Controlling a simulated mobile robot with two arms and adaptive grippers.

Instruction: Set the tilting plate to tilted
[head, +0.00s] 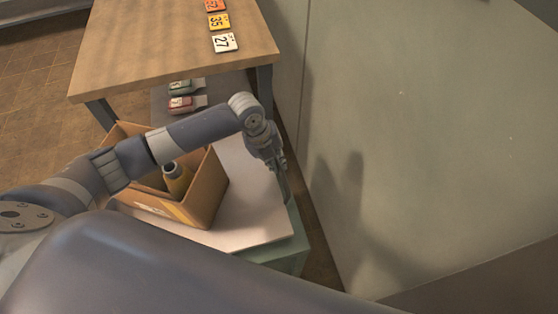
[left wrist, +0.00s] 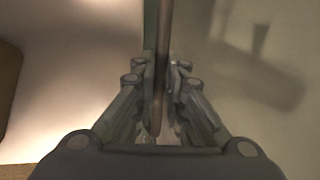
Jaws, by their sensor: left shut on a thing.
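A pale flat plate (head: 245,220) with a green side below it lies in the middle of the head view and looks about level; I take it to be the tilting plate. My left gripper (head: 286,190) points down at its right edge. In the left wrist view the fingers (left wrist: 160,125) are close together and shut at that edge, with the pale surface (left wrist: 85,60) to their left. The fingers hide most of what they hold, so the exact grip point is unclear. My right gripper is out of view.
An open cardboard box (head: 207,190) with a yellowish bottle (head: 177,180) stands on the left of the pale surface. A wooden table (head: 160,45) with number cards (head: 223,42) is behind. A large grey-green wall (head: 430,130) rises close on the right, across a narrow floor gap.

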